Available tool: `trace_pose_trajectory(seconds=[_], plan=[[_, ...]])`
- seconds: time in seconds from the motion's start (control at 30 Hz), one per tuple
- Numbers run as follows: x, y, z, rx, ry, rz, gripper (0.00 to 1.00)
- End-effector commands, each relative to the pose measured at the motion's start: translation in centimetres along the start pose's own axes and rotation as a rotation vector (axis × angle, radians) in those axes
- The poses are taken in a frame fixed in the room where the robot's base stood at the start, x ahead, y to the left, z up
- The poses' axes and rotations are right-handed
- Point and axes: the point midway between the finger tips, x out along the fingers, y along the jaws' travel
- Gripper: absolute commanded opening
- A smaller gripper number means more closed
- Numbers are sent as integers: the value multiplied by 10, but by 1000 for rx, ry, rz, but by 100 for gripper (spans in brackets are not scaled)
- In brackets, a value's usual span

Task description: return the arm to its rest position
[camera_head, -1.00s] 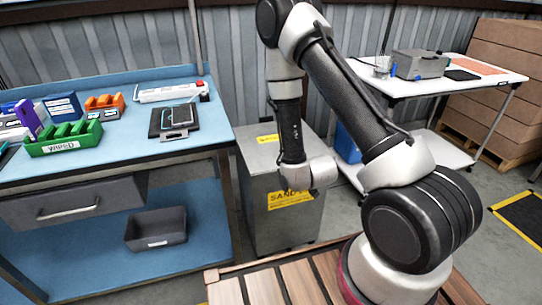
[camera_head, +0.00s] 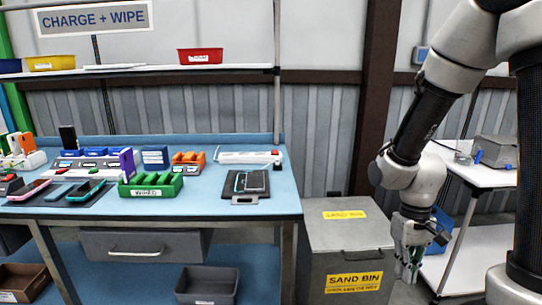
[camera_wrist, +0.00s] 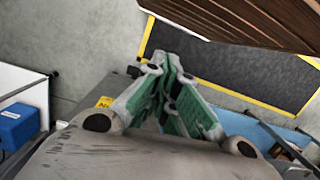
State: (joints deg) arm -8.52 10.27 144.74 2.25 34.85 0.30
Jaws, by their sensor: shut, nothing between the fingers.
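My gripper (camera_head: 408,262) hangs at the right of the head view, fingers pointing down, beside the right side of the grey sand bin (camera_head: 350,240). My arm reaches down to it from the upper right. In the wrist view, my gripper (camera_wrist: 168,88) shows its green-padded fingers drawn together with nothing between them. The bin lid is closed.
A blue workbench (camera_head: 215,205) on the left holds a green rack (camera_head: 150,187), phones and a black tablet-like pad (camera_head: 245,184). A white table (camera_head: 490,175) stands behind my arm. The wrist view shows wooden slats (camera_wrist: 255,22) and a black mat with yellow edges (camera_wrist: 235,65).

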Motion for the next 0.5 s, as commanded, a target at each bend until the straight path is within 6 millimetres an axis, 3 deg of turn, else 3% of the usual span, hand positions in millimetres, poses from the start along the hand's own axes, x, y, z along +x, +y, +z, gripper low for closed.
trace_pose_trajectory(seconds=[0.03, 0.2, 0.33, 0.5], plan=[[-24, 3, 11, 4, 18, -1, 0], [-89, 13, 53, 22, 75, 1, 0], [-131, 21, 80, 43, 183, 7, 0], [-174, 28, 99, 74, 393, 16, 0]])
